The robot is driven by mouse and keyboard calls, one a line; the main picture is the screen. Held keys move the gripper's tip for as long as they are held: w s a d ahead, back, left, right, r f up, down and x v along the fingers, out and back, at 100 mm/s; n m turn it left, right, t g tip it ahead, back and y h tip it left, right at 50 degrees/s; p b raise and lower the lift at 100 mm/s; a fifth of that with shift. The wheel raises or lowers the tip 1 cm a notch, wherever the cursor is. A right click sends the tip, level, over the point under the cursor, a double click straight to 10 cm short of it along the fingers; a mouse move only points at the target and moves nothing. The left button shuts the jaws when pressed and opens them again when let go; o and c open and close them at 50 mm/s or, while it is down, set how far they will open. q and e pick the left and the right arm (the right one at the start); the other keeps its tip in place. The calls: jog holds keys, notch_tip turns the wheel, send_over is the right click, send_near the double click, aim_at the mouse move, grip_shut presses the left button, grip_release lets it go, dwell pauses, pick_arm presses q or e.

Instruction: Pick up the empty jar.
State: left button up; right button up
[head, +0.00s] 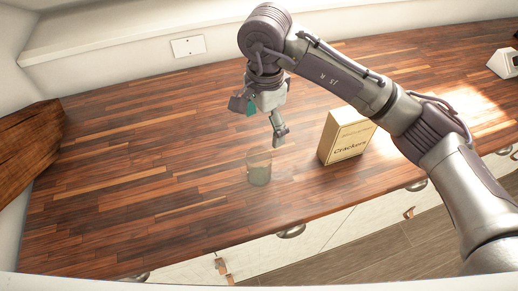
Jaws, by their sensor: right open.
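The empty jar (259,169) is a small clear glass cylinder standing upright on the wooden counter, near the middle of the head view. My right gripper (260,124) is above and behind the jar in the picture, with its fingers spread wide and nothing between them. One finger is to the upper left of the jar, the other to its upper right. I cannot tell exactly how high the gripper is over the counter. My left gripper is not in view.
A cream box marked Crackers (345,138) stands right of the jar, under my right arm. The wooden counter (140,170) is clear to the left. A dark wooden beam (27,150) is at the far left. A white object (504,63) sits at the far right.

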aim_at(263, 150)
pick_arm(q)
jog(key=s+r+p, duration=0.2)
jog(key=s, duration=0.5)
pick_arm(e)
jog(key=f, duration=0.2)
jog(key=s+f, duration=0.1)
jog(key=f, duration=0.3)
jog(key=shift+s+f, duration=0.25)
jog(key=shift+s, duration=0.15)
jog(key=f+p, duration=0.1)
jog(key=a+f+p, duration=0.1)
jog(key=f, duration=0.1)
notch_tip(263, 150, down, 2)
jog(key=shift+f+p, duration=0.2)
jog(key=shift+p, duration=0.4)
jog(key=shift+f, duration=0.5)
jog(key=c, duration=1.3)
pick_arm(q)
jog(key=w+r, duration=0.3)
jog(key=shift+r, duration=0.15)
